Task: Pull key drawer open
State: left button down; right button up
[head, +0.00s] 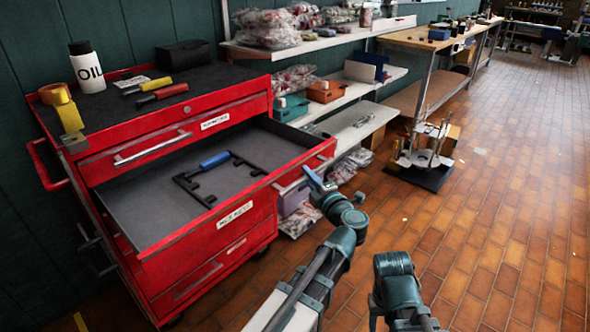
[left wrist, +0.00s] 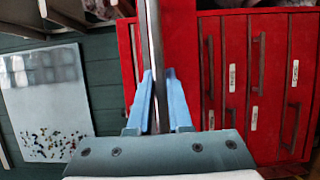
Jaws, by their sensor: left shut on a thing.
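The key drawer (head: 225,230) is a wide red drawer of the red tool cabinet (head: 190,285). The fingertips are small in the head view. Part of my right arm shows at the bottom, but its gripper is out of view.
The closed drawer above has its own handle (head: 153,148). Shelves with boxes stand right of the cabinet. A metal stand (head: 425,150) is on the tiled floor; the floor at right is free.

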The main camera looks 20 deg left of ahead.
pick_arm(q)
jog(key=shift+s+d, duration=0.35)
jog(key=shift+d, duration=0.45)
jog(key=c, duration=0.8)
grip_release()
jog(key=shift+c, duration=0.2)
